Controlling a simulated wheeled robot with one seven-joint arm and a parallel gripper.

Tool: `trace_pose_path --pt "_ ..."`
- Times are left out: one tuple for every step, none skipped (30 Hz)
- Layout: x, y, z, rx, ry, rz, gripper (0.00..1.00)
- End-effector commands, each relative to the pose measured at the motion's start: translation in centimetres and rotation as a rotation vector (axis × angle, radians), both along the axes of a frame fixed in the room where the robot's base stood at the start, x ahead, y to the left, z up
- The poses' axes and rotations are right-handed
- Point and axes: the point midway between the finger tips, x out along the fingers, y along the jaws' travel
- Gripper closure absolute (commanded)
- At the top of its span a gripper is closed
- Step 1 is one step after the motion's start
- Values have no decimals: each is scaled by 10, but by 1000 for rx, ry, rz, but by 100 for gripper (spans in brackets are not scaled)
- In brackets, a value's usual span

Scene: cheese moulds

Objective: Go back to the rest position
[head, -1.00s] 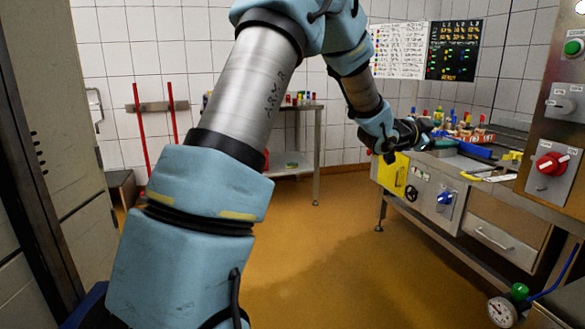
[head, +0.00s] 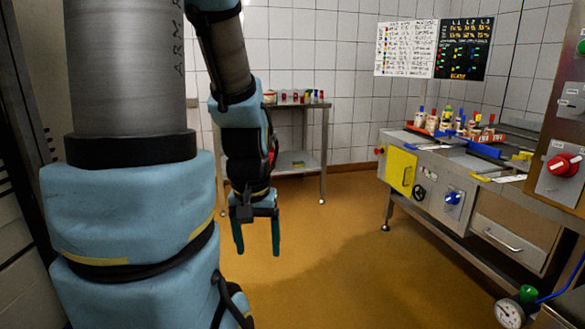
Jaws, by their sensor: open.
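My gripper (head: 257,236) hangs in the middle left of the head view, fingers pointing down over the tan floor. Its two dark green fingers are apart, and nothing shows between them. My blue and grey arm fills the left of the view and hides part of the back wall. The gripper is well clear of the steel workbench (head: 468,211) on the right.
The workbench carries several small items and blue trays (head: 483,151). A steel side table (head: 303,112) with small coloured containers stands at the back wall. A control panel (head: 552,130) and a gauge (head: 508,313) are at the right edge. The middle floor is clear.

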Motion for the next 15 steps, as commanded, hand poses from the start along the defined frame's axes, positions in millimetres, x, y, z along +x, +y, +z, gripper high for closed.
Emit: trace_pose_path --pt "5 -2 23 1 -12 -10 24" --pt "5 -2 29 1 -12 -11 24" --pt "6 -2 37 1 -12 -12 24" --pt "6 -2 43 1 -13 -13 24" --pt "6 -2 49 1 -13 -13 24" --pt "6 -2 57 2 -13 -14 24" --pt "6 -2 65 2 -14 -14 24" --pt "6 -2 72 2 -14 -15 24" --pt "6 -2 83 2 -14 -15 24" --pt "6 -2 90 2 -14 -15 24" --pt "7 -2 99 2 -15 -15 24" --pt "7 -2 111 2 -15 -16 24" --pt "7 -2 119 2 -15 -16 24" --pt "7 -2 126 2 -15 -16 24" --pt "7 -2 135 2 -15 -16 24"
